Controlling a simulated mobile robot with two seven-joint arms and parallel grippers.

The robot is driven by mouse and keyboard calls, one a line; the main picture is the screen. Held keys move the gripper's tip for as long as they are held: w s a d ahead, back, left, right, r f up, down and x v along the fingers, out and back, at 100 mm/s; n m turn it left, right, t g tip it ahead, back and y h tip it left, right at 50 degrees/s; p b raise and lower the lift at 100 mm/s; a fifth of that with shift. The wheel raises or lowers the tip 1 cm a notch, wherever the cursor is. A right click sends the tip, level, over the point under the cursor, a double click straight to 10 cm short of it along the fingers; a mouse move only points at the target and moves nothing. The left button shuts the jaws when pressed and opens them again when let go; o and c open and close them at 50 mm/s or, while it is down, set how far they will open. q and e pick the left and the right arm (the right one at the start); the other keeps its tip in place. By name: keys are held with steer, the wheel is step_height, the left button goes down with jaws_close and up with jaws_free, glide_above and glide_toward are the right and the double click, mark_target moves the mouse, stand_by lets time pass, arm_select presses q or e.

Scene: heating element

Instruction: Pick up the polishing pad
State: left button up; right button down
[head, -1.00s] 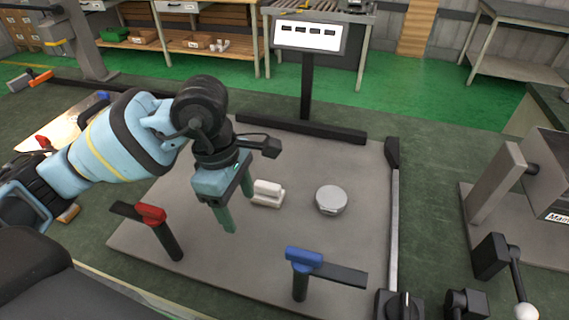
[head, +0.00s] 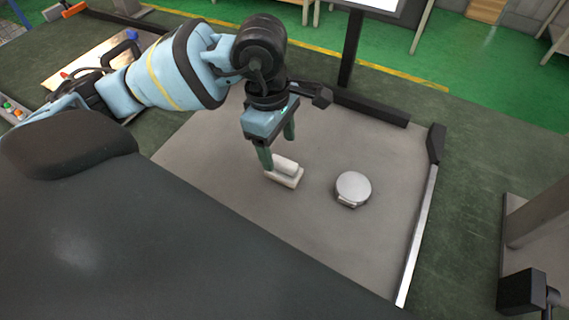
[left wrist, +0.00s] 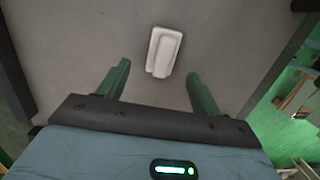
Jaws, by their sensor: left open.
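The polishing pad, which I take to be the white block with a raised grip (head: 287,174), lies on the grey plate (head: 215,170) in the head view. In the left wrist view the pad (left wrist: 164,52) lies beyond the fingertips, roughly between their lines. My left gripper (head: 279,154) is open and empty, its green fingers pointing down at the pad. In the head view one fingertip overlaps the pad's left end; I cannot tell whether they touch. The open fingers also show in the left wrist view (left wrist: 158,70). My right gripper is out of view.
A round silver disc (head: 353,188) lies on the plate to the right of the pad. A black stand base (head: 370,107) runs behind, and a rail (head: 418,235) edges the right side. The plate between the disc and rail is clear.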

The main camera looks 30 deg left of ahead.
mark_target(284, 161)
arm_select(q)
steer(key=shift+s+d+f, duration=0.1)
steer(key=shift+d+f, duration=0.1)
steer(key=shift+f, duration=0.1)
steer(key=f, duration=0.1)
steer(key=d+f, duration=0.1)
steer(key=f, duration=0.1)
steer(key=shift+f, duration=0.7)
steer(key=c, duration=1.1)
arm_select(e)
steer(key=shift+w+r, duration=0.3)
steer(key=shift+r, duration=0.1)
